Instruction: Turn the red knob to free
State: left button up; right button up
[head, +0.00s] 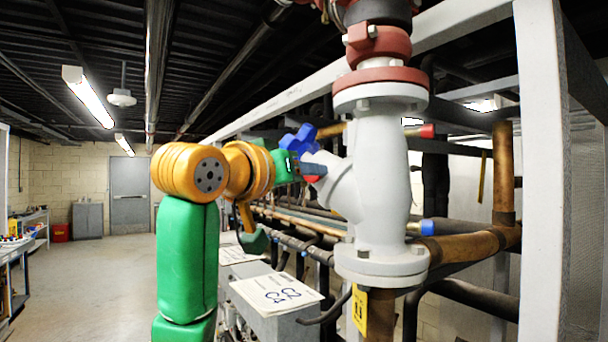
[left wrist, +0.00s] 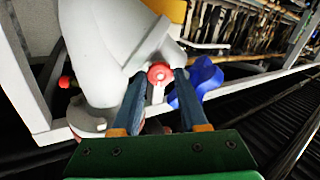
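The red knob (left wrist: 160,74) is a small round knob on the grey-white valve body, between the tips of my left gripper's two fingers in the left wrist view. A narrow gap seems to show on each side of it, so the gripper looks open around it. In the head view my left gripper (head: 308,169) reaches the angled neck of the valve (head: 384,185); only a bit of the red knob (head: 313,179) shows beside the fingers. Whether a finger touches the knob is hard to tell. My right gripper is not in view.
A blue handwheel (head: 299,141) sits close behind the fingers; it shows right of them in the left wrist view (left wrist: 205,80). A white frame post (head: 540,190) stands right of the valve. Pipes and a labelled grey box (head: 277,293) lie below. The floor at left is open.

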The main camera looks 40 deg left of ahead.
pick_arm(q)
jog(key=o, duration=0.4)
jog(key=shift+w, duration=0.1)
jog(key=shift+c, duration=0.2)
jog(key=s+b, duration=0.3)
jog(key=s, duration=0.4)
jog(key=shift+d+b, duration=0.35)
jog(key=shift+d, duration=0.05)
jog(key=shift+a, duration=0.1)
